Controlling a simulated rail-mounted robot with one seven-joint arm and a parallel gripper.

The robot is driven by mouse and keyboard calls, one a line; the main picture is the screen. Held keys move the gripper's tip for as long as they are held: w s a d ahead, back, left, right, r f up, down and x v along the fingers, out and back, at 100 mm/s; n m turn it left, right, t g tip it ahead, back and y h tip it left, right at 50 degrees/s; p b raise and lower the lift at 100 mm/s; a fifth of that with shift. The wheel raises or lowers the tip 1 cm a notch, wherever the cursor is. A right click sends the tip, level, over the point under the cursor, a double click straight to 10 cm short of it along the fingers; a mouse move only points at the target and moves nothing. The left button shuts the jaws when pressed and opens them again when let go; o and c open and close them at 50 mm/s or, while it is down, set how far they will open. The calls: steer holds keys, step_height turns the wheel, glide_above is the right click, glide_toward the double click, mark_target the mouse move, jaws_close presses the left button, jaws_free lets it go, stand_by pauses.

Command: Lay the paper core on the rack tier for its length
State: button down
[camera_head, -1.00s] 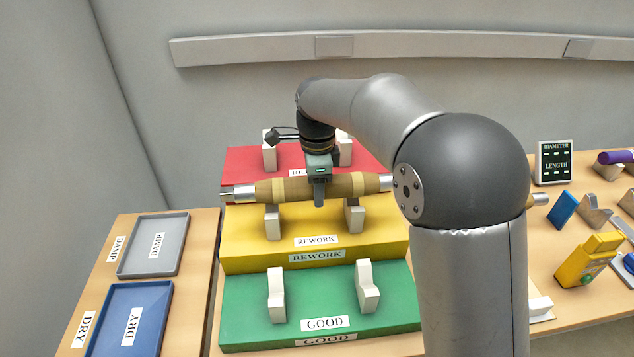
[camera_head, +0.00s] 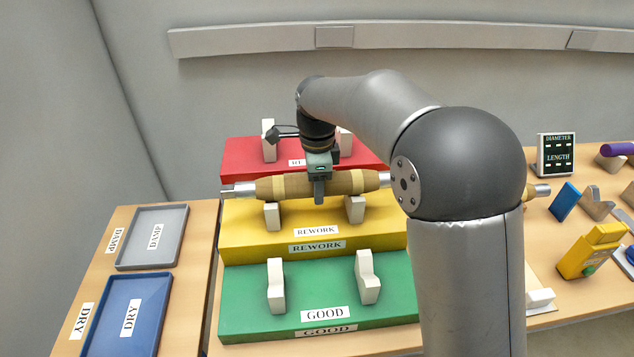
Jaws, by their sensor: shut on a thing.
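The paper core (camera_head: 281,187) is a brown wrapped roll with paler bands and metal shaft ends. My gripper (camera_head: 319,190) is shut on its middle and holds it level across the yellow rack tier. The yellow REWORK tier (camera_head: 245,237) has two white cradles (camera_head: 272,216). The core is at or just above their tops; I cannot tell whether it touches them. The green GOOD tier (camera_head: 240,315) in front has two empty white cradles (camera_head: 276,286). The red tier (camera_head: 237,156) behind has two white cradles, and its label is mostly hidden by my gripper.
A grey DAMP tray (camera_head: 127,262) and a blue DRY tray (camera_head: 97,347) lie empty at left. At right are a DIAMETER/LENGTH display (camera_head: 556,155), a blue block (camera_head: 565,201) and a yellow device (camera_head: 590,250). My arm hides part of the right table.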

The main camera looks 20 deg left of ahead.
steer(key=shift+f, duration=0.25)
steer(key=c, duration=0.6)
jaws_free()
steer(key=shift+o, duration=0.2)
steer(key=shift+f, duration=0.1)
step_height(320, 180, up, 18)
steer(key=shift+f+b, duration=0.2)
steer(key=shift+b, duration=0.25)
steer(key=shift+d, duration=0.1)
